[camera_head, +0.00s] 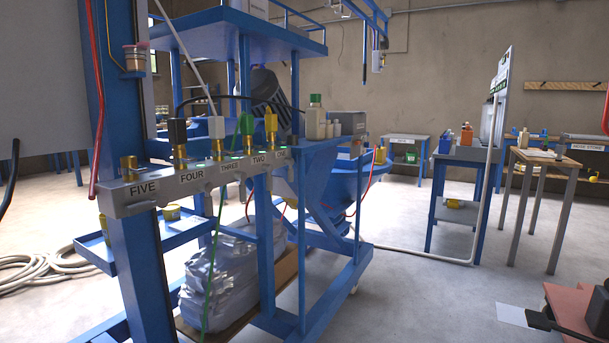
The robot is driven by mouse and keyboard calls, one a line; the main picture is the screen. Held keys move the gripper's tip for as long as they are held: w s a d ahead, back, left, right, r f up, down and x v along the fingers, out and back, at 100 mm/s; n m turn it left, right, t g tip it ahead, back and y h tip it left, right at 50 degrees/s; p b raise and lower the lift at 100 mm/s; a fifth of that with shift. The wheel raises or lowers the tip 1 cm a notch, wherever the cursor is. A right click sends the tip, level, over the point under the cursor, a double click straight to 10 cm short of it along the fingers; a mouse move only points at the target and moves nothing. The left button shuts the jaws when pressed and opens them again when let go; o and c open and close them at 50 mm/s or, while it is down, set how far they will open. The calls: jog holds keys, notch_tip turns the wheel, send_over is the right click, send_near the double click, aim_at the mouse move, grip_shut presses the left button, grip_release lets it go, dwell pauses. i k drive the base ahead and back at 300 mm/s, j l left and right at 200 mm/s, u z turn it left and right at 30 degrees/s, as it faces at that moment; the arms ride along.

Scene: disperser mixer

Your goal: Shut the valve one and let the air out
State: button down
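A grey valve manifold (165,187) is fixed across a blue post at the left. Its labels read FIVE, FOUR, THREE and TWO; a last small label at the right end is too small to read surely. The brass fitting over FIVE (129,170) has no coloured top. Black (177,132), white (216,128), green (246,124) and yellow (271,124) tops stand along the rest, the yellow one nearest the right end. Small green marks show on the manifold. I cannot tell whether any valve is open or shut. My gripper is not in view.
A blue frame (265,240) stands behind the manifold, with a grey wrapped bundle (222,280) low inside it. A green hose (215,255) hangs in front. A coiled hose (45,272) lies at left. Free floor (430,300) is at right, before a red block (572,305).

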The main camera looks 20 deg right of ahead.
aim_at(289, 161)
jog(key=i+l+z, duration=0.1)
jog(key=i, duration=0.5)
jog(key=i+l, duration=0.25)
jog(key=i, duration=0.4)
jog(key=i+l+z, duration=0.15)
jog(key=i, duration=0.45)
